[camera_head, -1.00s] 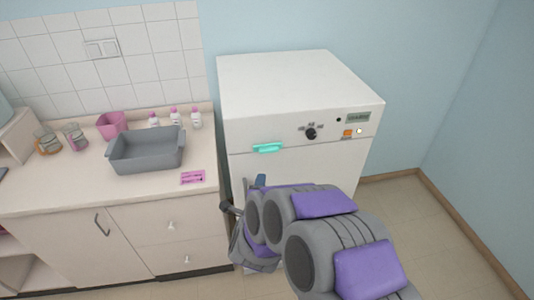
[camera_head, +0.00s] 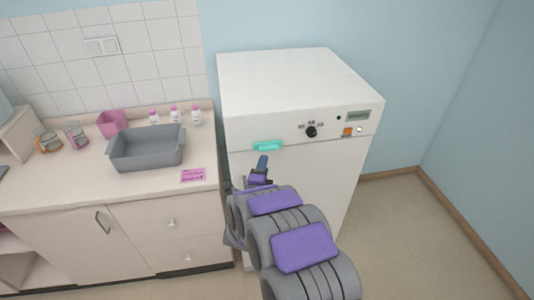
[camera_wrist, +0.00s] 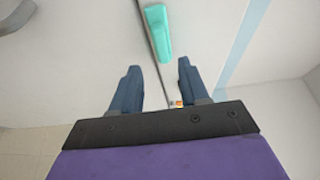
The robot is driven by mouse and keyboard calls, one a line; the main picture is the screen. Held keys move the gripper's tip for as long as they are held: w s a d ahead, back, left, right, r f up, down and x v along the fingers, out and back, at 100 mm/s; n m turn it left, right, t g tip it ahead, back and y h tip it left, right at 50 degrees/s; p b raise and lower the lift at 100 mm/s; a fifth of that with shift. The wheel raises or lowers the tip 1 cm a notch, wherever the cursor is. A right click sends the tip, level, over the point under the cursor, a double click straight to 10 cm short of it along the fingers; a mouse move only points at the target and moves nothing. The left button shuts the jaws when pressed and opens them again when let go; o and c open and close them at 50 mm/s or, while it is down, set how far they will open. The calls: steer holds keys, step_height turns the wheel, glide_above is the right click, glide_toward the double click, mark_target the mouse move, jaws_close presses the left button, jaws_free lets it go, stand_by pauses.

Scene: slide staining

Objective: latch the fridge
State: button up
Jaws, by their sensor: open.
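The white fridge (camera_head: 300,85) stands against the blue wall, right of the counter. Its door (camera_head: 318,170) looks closed, with a thin seam below the control panel. The teal latch handle (camera_head: 268,146) lies across that seam at the upper left of the front; it also shows in the wrist view (camera_wrist: 157,32), beyond my fingertips. My gripper (camera_head: 262,162) is just below the latch in the head view. In the wrist view my gripper (camera_wrist: 157,72) has its two fingers apart with nothing between them, and it appears not to touch the latch. My arm hides the lower part of the door.
The fridge panel has a black knob (camera_head: 311,132) and an orange button (camera_head: 347,132). The counter on the left holds a grey basin (camera_head: 147,150), a pink container (camera_head: 112,122), several bottles and a pink rack (camera_head: 193,175). The floor at right is clear.

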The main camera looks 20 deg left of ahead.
mark_target(268, 151)
steer(key=x, duration=0.7)
steer(key=shift+w, duration=0.4)
steer(key=shift+c, duration=0.3)
steer(key=shift+f, duration=0.1)
jaws_close()
